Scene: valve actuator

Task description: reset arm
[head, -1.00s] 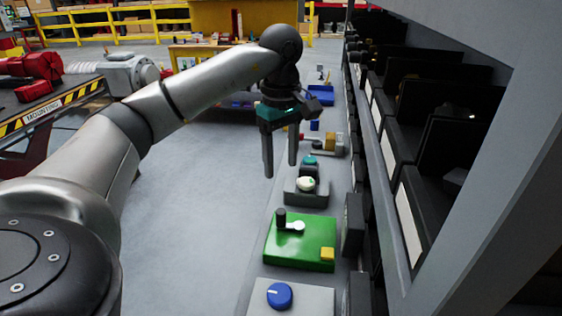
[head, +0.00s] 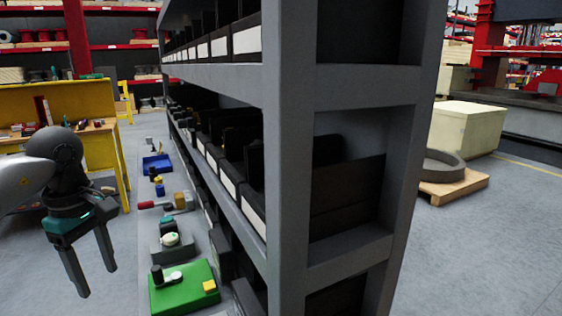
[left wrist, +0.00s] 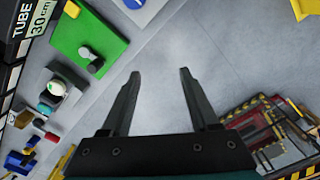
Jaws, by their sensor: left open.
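My left gripper (head: 96,270) is at the left of the head view, open and empty, its two dark fingers pointing down. It hangs to the left of a row of devices beside a grey shelf rack. In the left wrist view its fingers (left wrist: 158,85) stand apart over bare grey floor. The green box (head: 184,288) with a black-knobbed lever and a yellow block is nearest; it also shows in the left wrist view (left wrist: 95,30). Behind it is a grey device with a white-and-green knob (head: 170,239). My right gripper is not in view.
The tall grey shelf rack (head: 290,150) with black bins fills the middle of the head view. A red-handled valve (head: 160,205) and a blue tray (head: 157,162) lie farther along the row. A yellow workbench (head: 95,150) stands behind.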

